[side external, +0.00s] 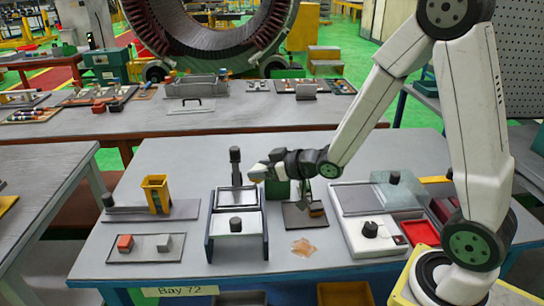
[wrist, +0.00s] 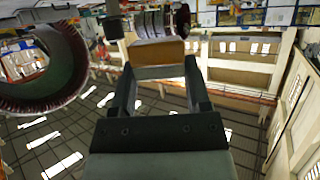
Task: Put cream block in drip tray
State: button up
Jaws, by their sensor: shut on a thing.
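My gripper (side external: 262,173) is above the middle of the work table, pointing left in the side view. It is shut on a tan block, which I take to be the cream block (wrist: 157,50); in the wrist view the block sits between the tips of both fingers. In the side view the block is small and mostly hidden at the fingertips. I cannot tell for certain which tray is the drip tray. A flat dark tray (side external: 292,219) with a small brown and black thing on it lies to the right, below the gripper. A small red tray (side external: 420,233) is further right.
A dark-sided frame (side external: 210,235) with a black knob and a dark upright post (side external: 235,165) stand near the gripper. A grey tray (side external: 120,256) holds a red and a grey block. A yellow holder (side external: 156,195) is at left.

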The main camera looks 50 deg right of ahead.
jog(key=shift+s+d+r+n+y, duration=0.15)
jog(key=shift+s+r+n+y, duration=0.1)
jog(key=shift+n+y, duration=0.25)
jog(key=shift+s+d+r+n+y, duration=0.15)
jog(key=shift+r+n+y, duration=0.1)
jog(key=shift+n+y, duration=0.2)
jog(key=shift+s+d+r+n+g+y, duration=0.15)
jog(key=shift+s+n+g+y, duration=0.15)
jog(key=shift+n+y, duration=0.15)
jog(key=shift+s+d+n+g+y, duration=0.1)
jog(key=shift+s+n+g+y, duration=0.2)
jog(key=shift+y, duration=0.2)
jog(key=shift+s+d+f+n+g+y, duration=0.1)
jog(key=shift+s+d+n+g+y, duration=0.25)
jog(key=shift+s, duration=0.3)
jog(key=shift+s+d+f+n+g+y, duration=0.1)
jog(key=shift+s+n+g+y, duration=0.35)
jog(key=shift+s+n, duration=0.2)
jog(key=shift+s+d+n+g+y, duration=0.3)
jog(key=shift+s+n+y, duration=0.15)
jog(key=shift+s, duration=0.25)
jog(key=shift+w, duration=0.15)
